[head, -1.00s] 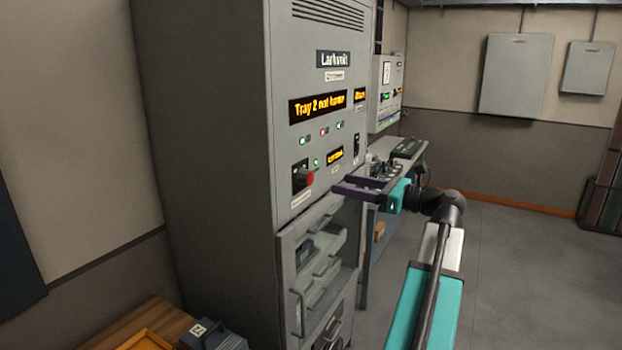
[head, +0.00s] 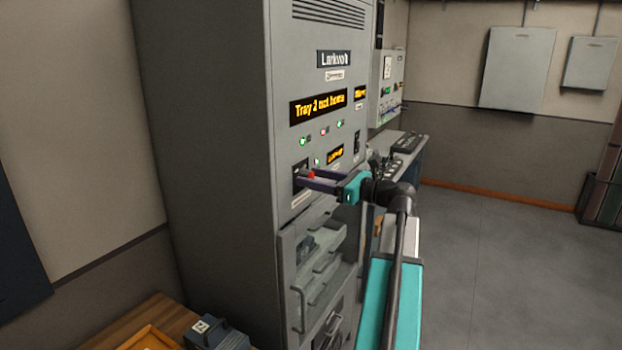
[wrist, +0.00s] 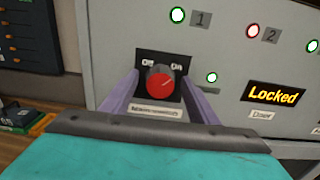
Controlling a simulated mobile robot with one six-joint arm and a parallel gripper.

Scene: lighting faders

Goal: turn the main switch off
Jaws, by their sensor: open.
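The main switch (wrist: 161,82) is a red-faced rotary knob on a black plate with "On" at its upper right and a partly readable "Off" at its upper left. A light mark on the knob points to the upper right, towards "On". In the head view the red knob (head: 311,174) shows between the fingers, low on the grey cabinet front. My gripper (wrist: 160,85) is open, with one purple finger on each side of the knob. I cannot tell whether the fingers touch it.
The grey cabinet (head: 210,120) carries a display (head: 318,104) reading "Tray 2 not home". Another display (wrist: 275,94) reads "Locked". A wooden table (head: 150,320) stands at the lower left.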

